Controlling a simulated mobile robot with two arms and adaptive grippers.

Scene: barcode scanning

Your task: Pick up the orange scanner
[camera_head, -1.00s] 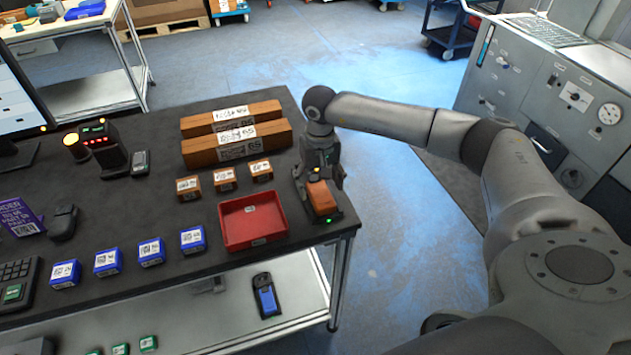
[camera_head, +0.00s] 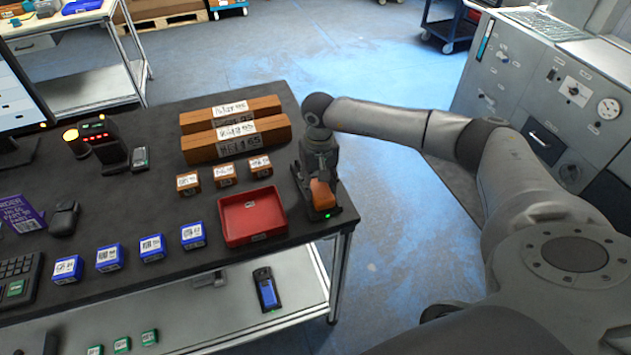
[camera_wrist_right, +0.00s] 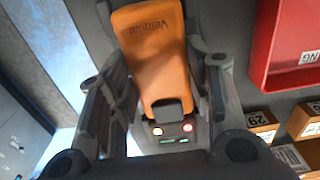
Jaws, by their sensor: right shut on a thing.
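The orange scanner (camera_head: 321,197) stands at the right end of the dark table, in or just over a black base with a small green light. My right gripper (camera_head: 321,178) comes down on it from above and is shut on it. In the right wrist view the scanner's orange body (camera_wrist_right: 158,50) lies between the two fingers (camera_wrist_right: 160,78), with pads on both sides. Its lower end and how it meets the base are partly hidden. My left gripper is not in view.
A red tray (camera_head: 222,235) stands just left of the scanner. Small brown boxes (camera_head: 224,175), long brown boxes (camera_head: 205,150) and blue boxes (camera_head: 152,249) stand further left. The table's right edge is close by. A handheld device (camera_head: 267,289) lies on the lower shelf.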

